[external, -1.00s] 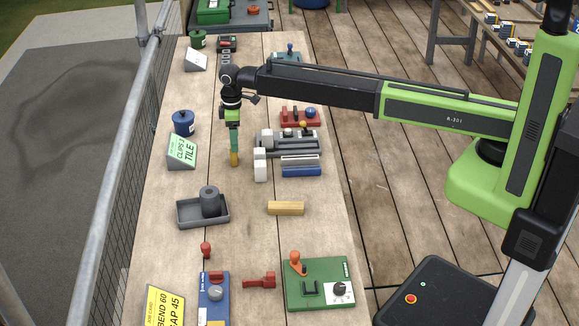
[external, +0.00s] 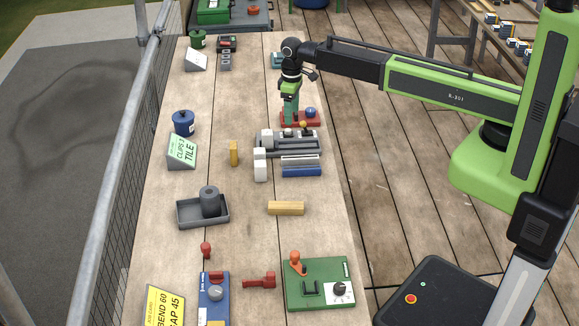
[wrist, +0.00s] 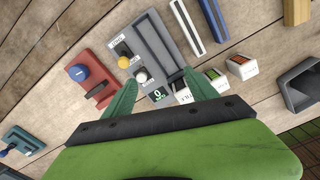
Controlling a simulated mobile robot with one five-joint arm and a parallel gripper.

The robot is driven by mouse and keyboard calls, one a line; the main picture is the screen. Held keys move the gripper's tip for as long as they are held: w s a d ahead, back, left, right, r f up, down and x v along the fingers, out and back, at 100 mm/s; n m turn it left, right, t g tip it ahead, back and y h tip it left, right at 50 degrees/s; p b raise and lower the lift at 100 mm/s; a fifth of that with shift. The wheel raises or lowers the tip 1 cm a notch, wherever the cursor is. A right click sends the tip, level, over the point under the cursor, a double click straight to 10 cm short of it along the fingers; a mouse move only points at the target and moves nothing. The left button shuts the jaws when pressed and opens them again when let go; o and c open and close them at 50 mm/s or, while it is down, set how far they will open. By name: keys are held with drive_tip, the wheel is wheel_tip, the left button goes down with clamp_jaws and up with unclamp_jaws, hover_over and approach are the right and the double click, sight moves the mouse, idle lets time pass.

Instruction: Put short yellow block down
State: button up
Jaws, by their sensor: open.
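The short yellow block (external: 233,153) stands on the bench, left of the grey device and right of the green "CLIPS 3 TILE" card. Nothing is touching it. I cannot make it out in the wrist view.
A longer yellow block (external: 286,208) lies nearer the camera. A grey tray (external: 222,221) holds a dark cylinder. Bare bench surrounds the short block.

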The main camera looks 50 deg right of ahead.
drive_tip(key=s+d+m, duration=0.5)
drive_tip(key=s+d, duration=1)
drive_tip(key=s, duration=0.1)
drive_tip(key=shift+s+d, duration=0.4)
